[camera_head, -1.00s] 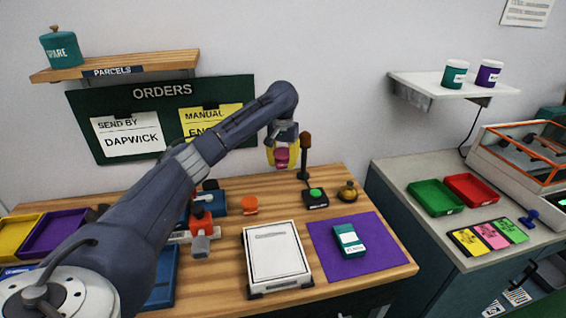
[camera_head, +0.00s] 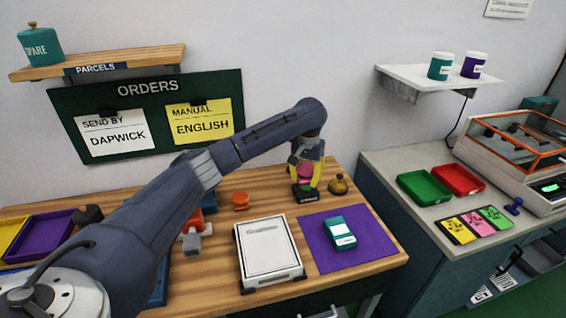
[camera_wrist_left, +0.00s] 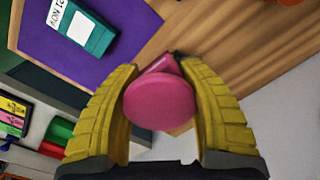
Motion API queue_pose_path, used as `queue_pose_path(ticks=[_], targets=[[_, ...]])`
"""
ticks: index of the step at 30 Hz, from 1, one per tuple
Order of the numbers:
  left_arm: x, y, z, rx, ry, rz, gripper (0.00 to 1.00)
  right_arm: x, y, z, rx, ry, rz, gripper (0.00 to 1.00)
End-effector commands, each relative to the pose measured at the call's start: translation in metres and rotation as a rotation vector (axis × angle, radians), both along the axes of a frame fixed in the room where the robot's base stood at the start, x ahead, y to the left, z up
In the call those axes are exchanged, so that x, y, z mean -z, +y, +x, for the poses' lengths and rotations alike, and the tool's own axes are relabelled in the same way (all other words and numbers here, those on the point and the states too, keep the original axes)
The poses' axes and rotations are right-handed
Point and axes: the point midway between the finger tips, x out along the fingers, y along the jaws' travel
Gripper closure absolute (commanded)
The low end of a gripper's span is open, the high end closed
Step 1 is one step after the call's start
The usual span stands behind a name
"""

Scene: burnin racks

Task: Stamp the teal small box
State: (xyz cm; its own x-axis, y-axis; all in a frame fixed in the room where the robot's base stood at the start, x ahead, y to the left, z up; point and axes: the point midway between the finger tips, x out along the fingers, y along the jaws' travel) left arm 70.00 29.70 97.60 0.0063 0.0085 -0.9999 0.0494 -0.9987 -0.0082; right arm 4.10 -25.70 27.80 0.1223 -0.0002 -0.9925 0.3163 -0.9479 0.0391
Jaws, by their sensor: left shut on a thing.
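The teal small box (camera_head: 340,232) with a white label lies on the purple mat (camera_head: 378,243) at the table's right. The box also shows at the upper left of the left wrist view (camera_wrist_left: 88,26). My left gripper (camera_head: 305,180), with yellow fingers, is shut on a pink stamp (camera_wrist_left: 160,98), whose round knob sits between the fingers. In the head view the gripper is behind the mat, in front of or over a black stamp pad (camera_head: 306,196); I cannot tell whether the stamp touches it. The stamp's lower end is hidden. My right gripper is not in view.
A side counter holds green (camera_head: 425,187) and red (camera_head: 458,180) trays.

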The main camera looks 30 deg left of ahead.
Motion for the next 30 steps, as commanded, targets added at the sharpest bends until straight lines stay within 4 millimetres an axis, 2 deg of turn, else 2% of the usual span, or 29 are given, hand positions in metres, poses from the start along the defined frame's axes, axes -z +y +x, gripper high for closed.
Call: queue_pose_path(ticks=[1,6,9,13,19,23,30], targets=[[0.006,-0.021,-0.002,0.014,-0.001,0.002,0.81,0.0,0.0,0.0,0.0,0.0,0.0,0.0],[0.027,-0.08,-0.013,0.015,-0.004,0.004,0.81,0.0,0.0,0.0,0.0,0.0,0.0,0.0],[0.037,-0.108,-0.021,0.002,-0.004,0.004,0.81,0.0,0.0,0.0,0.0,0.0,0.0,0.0],[0.049,-0.135,-0.031,-0.04,-0.006,0.007,0.81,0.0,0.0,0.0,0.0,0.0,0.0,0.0],[0.052,-0.148,-0.033,-0.133,-0.009,0.01,0.81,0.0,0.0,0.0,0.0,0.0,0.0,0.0],[0.055,-0.15,-0.034,-0.158,-0.008,0.01,0.81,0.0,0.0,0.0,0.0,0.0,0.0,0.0],[0.072,-0.15,-0.034,-0.163,-0.006,0.011,0.81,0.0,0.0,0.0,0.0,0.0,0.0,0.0]])
